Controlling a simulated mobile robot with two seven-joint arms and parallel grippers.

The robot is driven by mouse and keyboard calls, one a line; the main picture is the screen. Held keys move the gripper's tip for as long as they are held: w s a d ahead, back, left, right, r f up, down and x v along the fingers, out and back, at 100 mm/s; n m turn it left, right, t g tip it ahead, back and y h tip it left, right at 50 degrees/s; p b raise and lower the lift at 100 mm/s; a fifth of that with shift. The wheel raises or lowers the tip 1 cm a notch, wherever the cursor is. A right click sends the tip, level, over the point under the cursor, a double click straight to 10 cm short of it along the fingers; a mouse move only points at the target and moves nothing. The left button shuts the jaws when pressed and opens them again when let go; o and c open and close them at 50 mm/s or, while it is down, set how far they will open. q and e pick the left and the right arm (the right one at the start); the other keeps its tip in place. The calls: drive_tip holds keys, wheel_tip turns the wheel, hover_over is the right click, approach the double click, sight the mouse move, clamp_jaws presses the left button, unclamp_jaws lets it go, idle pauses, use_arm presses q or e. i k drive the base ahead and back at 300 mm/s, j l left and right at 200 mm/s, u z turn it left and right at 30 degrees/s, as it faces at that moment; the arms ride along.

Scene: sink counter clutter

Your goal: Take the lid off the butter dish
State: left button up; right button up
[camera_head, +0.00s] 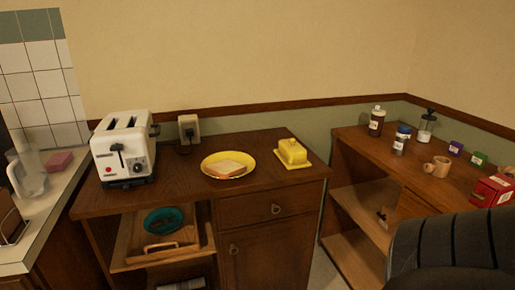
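A yellow butter dish (295,164) sits on the wooden cabinet top near its right end. Its yellow lid (292,151), with a small knob on top, is on the dish. What is under the lid is hidden. Neither of my grippers shows in the head view.
A yellow plate (209,171) with a bread slice (226,168) lies left of the dish. A white toaster (124,150) stands farther left, by a wall outlet (188,128). Bottles and boxes stand on the right shelf unit (375,150). A dark chair (445,250) is at front right.

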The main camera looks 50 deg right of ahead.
sight(294, 153)
drive_tip(key=z, duration=1.85)
drive_tip(key=i+z, duration=0.25)
drive_tip(key=i+j+z, duration=0.15)
drive_tip(key=i+z, duration=0.15)
